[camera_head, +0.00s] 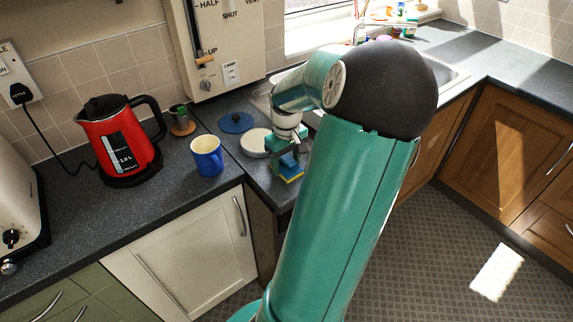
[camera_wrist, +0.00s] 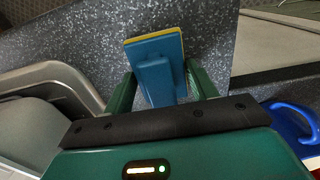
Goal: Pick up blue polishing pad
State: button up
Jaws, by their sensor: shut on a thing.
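The blue polishing pad, a blue block with a grip and a yellow layer along its edge, shows in the wrist view (camera_wrist: 155,68). My gripper (camera_wrist: 160,88) is shut on its grip, with one green finger on each side. In the head view my gripper (camera_head: 286,158) points down over the front of the counter, and the pad's blue and yellow edge (camera_head: 291,177) shows just below it. Whether the pad touches the counter or hangs a little above it, I cannot tell. My arm hides part of the area to the right.
A blue mug (camera_head: 207,156) stands left of my gripper. A white round dish (camera_head: 254,142) and a dark blue disc (camera_head: 236,122) lie behind it. A red kettle (camera_head: 122,138) stands further left. The sink (camera_head: 447,75) is behind my arm. Speckled counter (camera_head: 175,188) is bare around the mug.

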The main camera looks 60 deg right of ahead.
aim_at(287, 158)
jog(key=shift+r, duration=0.15)
jog(key=shift+r, duration=0.3)
notch_tip(287, 158, up, 2)
jog(key=shift+r, duration=0.15)
jog(key=s+a+r, duration=0.3)
jog(key=a+r, duration=0.6)
jog(key=a, duration=0.4)
jog(key=shift+a+r, duration=0.35)
jog(key=shift+r, duration=0.05)
jog(key=o, duration=0.3)
jog(key=shift+c, duration=1)
